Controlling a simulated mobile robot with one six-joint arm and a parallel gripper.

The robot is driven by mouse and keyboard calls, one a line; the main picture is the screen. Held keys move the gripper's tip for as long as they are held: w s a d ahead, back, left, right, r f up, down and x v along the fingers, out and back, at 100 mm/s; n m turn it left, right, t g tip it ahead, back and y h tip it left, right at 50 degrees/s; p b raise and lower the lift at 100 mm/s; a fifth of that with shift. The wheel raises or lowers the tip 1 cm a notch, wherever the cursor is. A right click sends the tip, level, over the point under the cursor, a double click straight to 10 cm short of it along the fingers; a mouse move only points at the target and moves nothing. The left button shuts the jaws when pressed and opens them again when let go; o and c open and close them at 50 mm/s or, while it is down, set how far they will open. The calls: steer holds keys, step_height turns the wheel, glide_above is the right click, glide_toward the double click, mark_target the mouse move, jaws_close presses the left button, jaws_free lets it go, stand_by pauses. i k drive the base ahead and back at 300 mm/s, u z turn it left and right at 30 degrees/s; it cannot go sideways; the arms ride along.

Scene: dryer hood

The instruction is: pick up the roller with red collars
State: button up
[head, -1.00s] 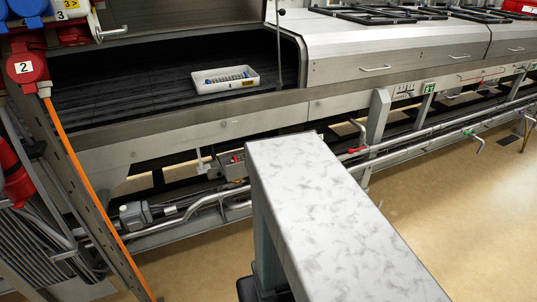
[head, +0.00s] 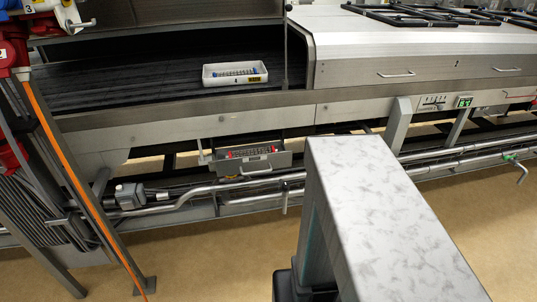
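A small roller with red collars (head: 251,153) lies in a grey metal tray (head: 256,167) low on the machine's front, below the belt bed. Its red ends show, but it is small and its details are hard to make out. A white tray (head: 236,83) on the dark belt under the raised hood holds another roller with blue ends (head: 235,73). My gripper is not in view.
A pale marbled flat-topped block (head: 395,215) fills the lower right foreground and hides part of the machine. Pipes (head: 190,198) run along the machine's foot. A slanted post with an orange strip (head: 65,160) stands at left. Tan floor (head: 200,265) is open between them.

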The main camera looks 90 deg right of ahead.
mark_target(270, 149)
steer(key=k, duration=1.2)
steer(key=z, duration=0.55)
steer(key=i, duration=1)
